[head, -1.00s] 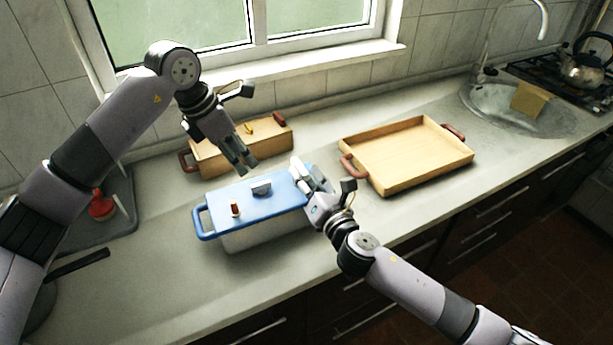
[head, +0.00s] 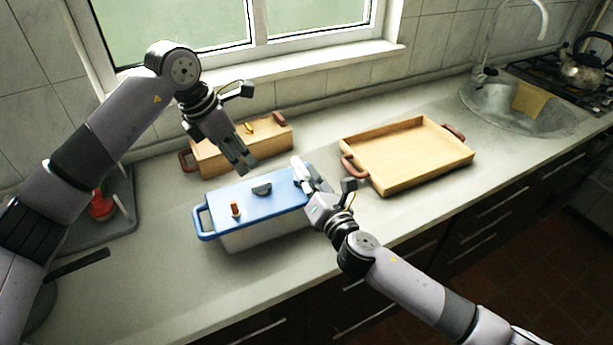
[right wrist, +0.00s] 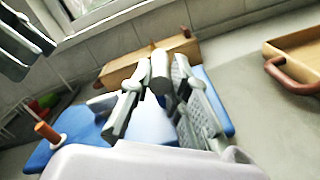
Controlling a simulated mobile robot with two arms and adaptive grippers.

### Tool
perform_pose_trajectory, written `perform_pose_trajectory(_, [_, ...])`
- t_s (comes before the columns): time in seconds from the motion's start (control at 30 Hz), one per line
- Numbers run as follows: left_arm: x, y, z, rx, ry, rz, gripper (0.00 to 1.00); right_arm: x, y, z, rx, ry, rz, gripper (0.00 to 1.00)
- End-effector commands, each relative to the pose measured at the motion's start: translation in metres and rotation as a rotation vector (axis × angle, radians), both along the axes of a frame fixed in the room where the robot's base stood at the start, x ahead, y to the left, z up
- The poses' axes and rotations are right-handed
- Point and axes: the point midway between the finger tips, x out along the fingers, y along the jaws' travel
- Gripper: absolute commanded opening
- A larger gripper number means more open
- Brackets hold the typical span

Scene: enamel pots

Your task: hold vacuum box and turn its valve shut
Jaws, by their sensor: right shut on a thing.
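The vacuum box is a pale box (head: 265,236) with a blue lid (head: 222,196) on the counter; the lid also shows in the right wrist view (right wrist: 88,136). A dark half-round knob (head: 262,190) stands mid-lid. I cannot tell which is the valve. My left gripper (head: 250,165) hovers empty above the lid's back edge, fingers slightly apart, touching nothing.
A wooden box (head: 215,160) with red handles stands close behind the blue lid. A shallow wooden tray (head: 425,173) lies to the right. A sink (head: 545,120) is further right. A red-topped item (head: 102,205) and a dark pan handle (head: 80,263) are left. The counter front-left is clear.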

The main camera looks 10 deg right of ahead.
Motion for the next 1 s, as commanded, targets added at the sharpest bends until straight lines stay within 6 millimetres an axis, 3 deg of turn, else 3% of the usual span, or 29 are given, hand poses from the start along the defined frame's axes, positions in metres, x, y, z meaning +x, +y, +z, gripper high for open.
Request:
perform_pose_trajectory(0.43, [0.003,0.012,0.015,-0.04,-0.014,-0.173,0.3,0.0,-0.001,-0.001,0.0,0.001,-0.002,0.0])
perform_pose_trajectory(1.0, [0.015,-0.025,-0.076,-0.041,-0.012,-0.174,0.3,0.0,-0.001,-0.001,-0.001,0.001,-0.002,0.0])
